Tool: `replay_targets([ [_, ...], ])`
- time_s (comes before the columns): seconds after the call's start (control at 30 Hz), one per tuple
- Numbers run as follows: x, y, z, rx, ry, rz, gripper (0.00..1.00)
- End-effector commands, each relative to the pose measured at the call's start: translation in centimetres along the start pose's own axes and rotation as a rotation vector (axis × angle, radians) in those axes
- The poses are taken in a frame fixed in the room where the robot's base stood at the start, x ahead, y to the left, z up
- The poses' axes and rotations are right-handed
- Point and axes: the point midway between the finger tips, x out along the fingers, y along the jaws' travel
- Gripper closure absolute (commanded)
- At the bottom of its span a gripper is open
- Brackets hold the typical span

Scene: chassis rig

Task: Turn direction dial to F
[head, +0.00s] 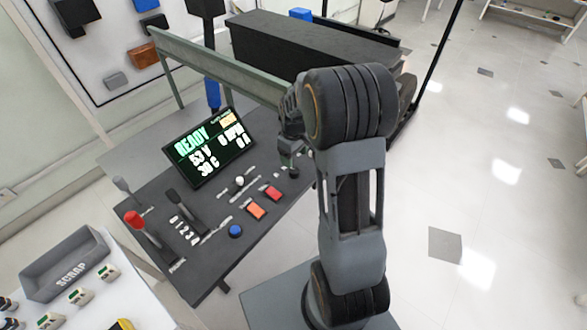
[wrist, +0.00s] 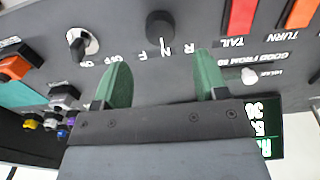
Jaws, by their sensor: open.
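The direction dial (wrist: 160,25) is a round black knob on the dark panel, at the top middle of the wrist view. The letters R, N and F show upside down beside it, with N nearest its middle line; its exact pointing is hard to read. My gripper (wrist: 162,62) is open, with its two green fingers apart. In the wrist view the fingertips lie below the dial, one to each side of it, and nothing is between them.
An off/on knob (wrist: 82,43) is left of the dial in the wrist view; red (wrist: 240,14) and orange rocker switches are right. The display (head: 210,146) stands at the panel's back. A red-topped lever (head: 134,220) and blue button (head: 235,230) rise from the panel.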

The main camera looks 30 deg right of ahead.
Motion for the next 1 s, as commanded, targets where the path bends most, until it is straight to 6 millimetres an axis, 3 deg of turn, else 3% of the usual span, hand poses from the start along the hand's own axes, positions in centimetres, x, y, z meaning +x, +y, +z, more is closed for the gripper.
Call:
replay_targets([
  [0.2,3.8,-0.1,0.1,0.000,-0.003,-0.002,0.34],
  [0.4,6.0,-0.1,0.0,0.000,-0.001,-0.001,0.34],
  [0.87,6.9,-0.1,0.0,0.000,0.000,0.000,0.34],
  [1.0,6.9,-0.1,0.0,0.000,0.000,0.000,0.44],
])
